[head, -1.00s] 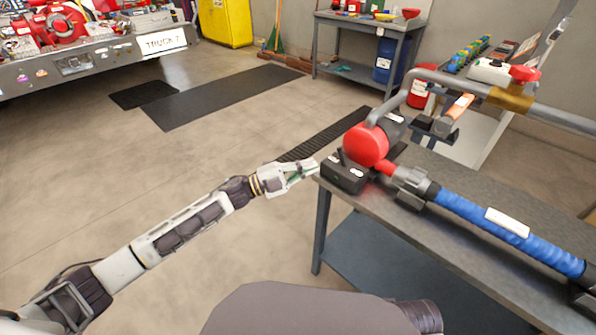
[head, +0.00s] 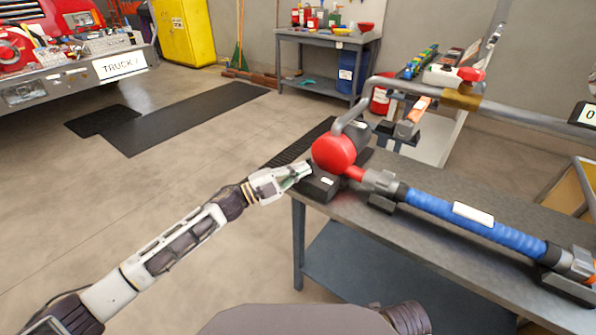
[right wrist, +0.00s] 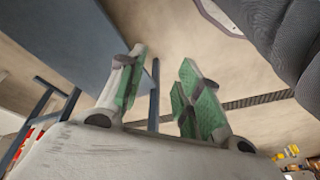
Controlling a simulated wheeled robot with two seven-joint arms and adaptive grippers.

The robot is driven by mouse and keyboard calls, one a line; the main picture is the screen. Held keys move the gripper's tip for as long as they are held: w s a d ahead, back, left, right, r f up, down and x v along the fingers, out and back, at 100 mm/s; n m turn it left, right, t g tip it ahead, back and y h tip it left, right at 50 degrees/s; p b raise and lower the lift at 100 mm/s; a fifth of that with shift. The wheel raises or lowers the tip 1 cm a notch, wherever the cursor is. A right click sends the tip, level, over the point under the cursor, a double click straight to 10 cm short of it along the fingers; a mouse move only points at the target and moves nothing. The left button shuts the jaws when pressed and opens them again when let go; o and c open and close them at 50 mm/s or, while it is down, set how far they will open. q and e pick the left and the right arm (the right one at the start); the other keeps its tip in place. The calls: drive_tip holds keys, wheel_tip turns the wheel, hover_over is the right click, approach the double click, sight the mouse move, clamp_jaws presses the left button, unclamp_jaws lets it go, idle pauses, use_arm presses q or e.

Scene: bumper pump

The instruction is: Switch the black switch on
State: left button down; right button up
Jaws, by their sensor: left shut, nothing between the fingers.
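A pump with a round red housing (head: 333,153) stands on the near left corner of the grey workbench (head: 410,215). A black box (head: 322,188) with a small white label sits at its base. I cannot make out the black switch itself. My left gripper (head: 306,170) is shut and empty, its tips at the left edge of the box, overlapping it in the picture. I cannot tell whether they touch it. My right gripper (right wrist: 160,72) shows in the right wrist view, with green pads spread apart and nothing between them.
A blue hose (head: 475,222) runs from the pump along the bench. A grey pipe (head: 530,117) arches behind it.

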idle(0.4)
use_arm(q)
drive_tip(key=shift+r+p, duration=0.1)
drive_tip(key=shift+p, duration=0.25)
drive_tip(key=shift+m, duration=0.3)
drive_tip(key=shift+d+g, duration=0.1)
drive_tip(key=shift+g, duration=0.2)
use_arm(e)
drive_tip(key=shift+w+d+f, duration=0.1)
drive_tip(key=shift+w+f, duration=0.05)
drive_tip(key=shift+f, duration=0.4)
use_arm(q)
drive_tip(key=shift+s+p, duration=0.1)
drive_tip(key=shift+p, duration=0.35)
use_arm(e)
drive_tip(key=shift+f+g, duration=0.3)
drive_tip(key=shift+f, duration=0.1)
use_arm(q)
drive_tip(key=shift+d+m+y+p, duration=0.1)
drive_tip(key=shift+m+y+p, duration=0.2)
drive_tip(key=shift+m+p, duration=0.1)
use_arm(e)
drive_tip(key=shift+s+d+f, duration=0.2)
drive_tip(key=shift+s+f, duration=0.15)
drive_tip(key=shift+f, duration=0.4)
